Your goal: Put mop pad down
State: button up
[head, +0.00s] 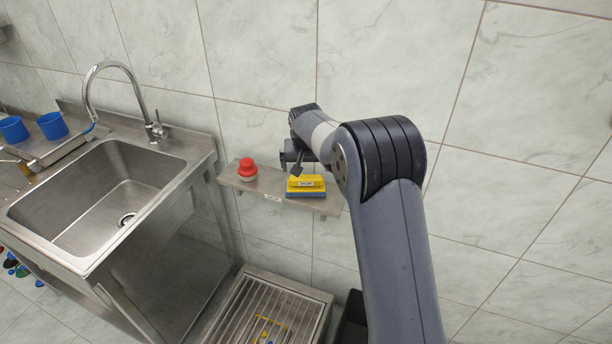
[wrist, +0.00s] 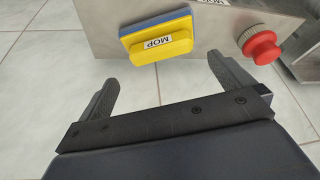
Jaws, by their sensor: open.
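The mop pad (head: 306,184) is a yellow block with a blue base and a label. It rests on a small steel wall shelf (head: 265,192). In the wrist view the mop pad (wrist: 160,42) shows its label reading MOP, upside down, ahead of my gripper (wrist: 168,80). My gripper is open, with its fingers apart and nothing between them. The pad lies beyond the fingertips, with a gap visible. In the head view my gripper (head: 293,160) is just above and behind the pad, partly hidden by my arm.
A red-topped knob or bottle (head: 247,169) stands left of the pad on the shelf; it also shows in the wrist view (wrist: 262,46). A steel sink (head: 100,190) is at left, with blue cups (head: 52,125). A floor grate (head: 265,310) lies below. The right wall is clear.

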aim_at(306, 177)
jog(key=v, duration=0.3)
jog(key=shift+s+r, duration=0.1)
jog(key=shift+r, duration=0.1)
jog(key=p+x, duration=0.2)
jog(key=x, duration=1)
jog(key=shift+r, duration=0.25)
jog(key=shift+r+b, duration=0.45)
jog(key=shift+r, duration=0.95)
